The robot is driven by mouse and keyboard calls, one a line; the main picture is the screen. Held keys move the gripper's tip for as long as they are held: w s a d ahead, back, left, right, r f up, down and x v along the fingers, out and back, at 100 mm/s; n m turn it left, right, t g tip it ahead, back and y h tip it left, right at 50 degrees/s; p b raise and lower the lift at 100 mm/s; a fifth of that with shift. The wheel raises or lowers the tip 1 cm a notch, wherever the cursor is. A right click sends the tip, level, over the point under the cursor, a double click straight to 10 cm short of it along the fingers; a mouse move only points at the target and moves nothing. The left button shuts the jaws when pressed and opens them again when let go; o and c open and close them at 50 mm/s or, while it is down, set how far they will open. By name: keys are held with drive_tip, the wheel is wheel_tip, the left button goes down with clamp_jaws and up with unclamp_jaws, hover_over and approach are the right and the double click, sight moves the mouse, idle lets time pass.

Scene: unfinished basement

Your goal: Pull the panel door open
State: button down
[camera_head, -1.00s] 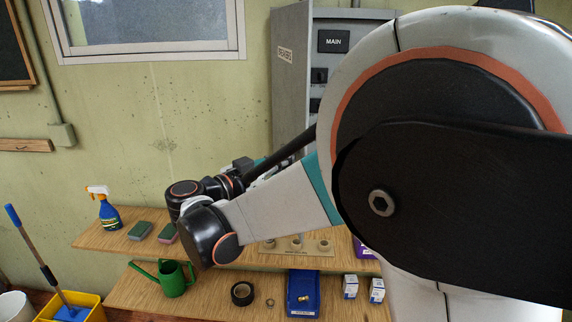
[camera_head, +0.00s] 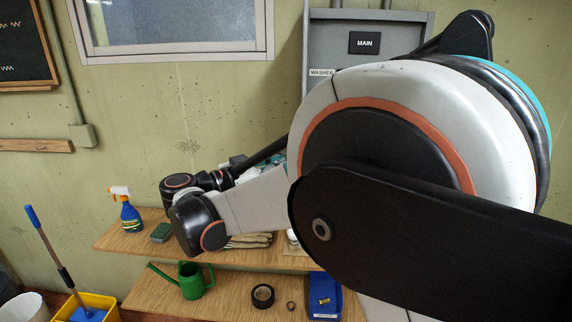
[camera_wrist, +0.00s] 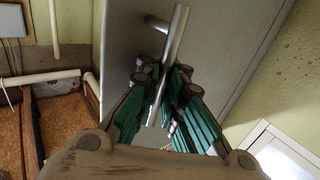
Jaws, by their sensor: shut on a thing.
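The grey panel (camera_head: 365,50) hangs on the wall at upper centre in the head view. Its inside shows, with a MAIN label and a WASHER label, so the door stands open. My large arm links cover its lower and right parts. In the wrist view the grey door (camera_wrist: 240,40) fills the middle, with a round metal bar handle (camera_wrist: 177,35) standing off it. My gripper (camera_wrist: 165,95) is shut on the handle, its fingers on both sides of the bar. In the head view the fingertips are hidden behind my arm.
Wooden shelves below hold a spray bottle (camera_head: 131,216), a sponge (camera_head: 161,233), gloves (camera_head: 250,240), a green watering can (camera_head: 191,283), tape (camera_head: 263,296) and a blue tray (camera_head: 325,295). A mop (camera_head: 50,248) and yellow bucket (camera_head: 97,303) stand at left.

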drive_tip(key=c, duration=2.1)
unclamp_jaws()
drive_tip(key=shift+s+f, duration=0.1)
drive_tip(key=shift+f, duration=0.05)
drive_tip(key=o, duration=0.4)
drive_tip(key=shift+s+a, duration=0.2)
drive_tip(key=shift+s, duration=0.05)
drive_tip(key=shift+w+d, duration=0.1)
drive_tip(key=shift+w, duration=0.1)
drive_tip(key=v, duration=1.2)
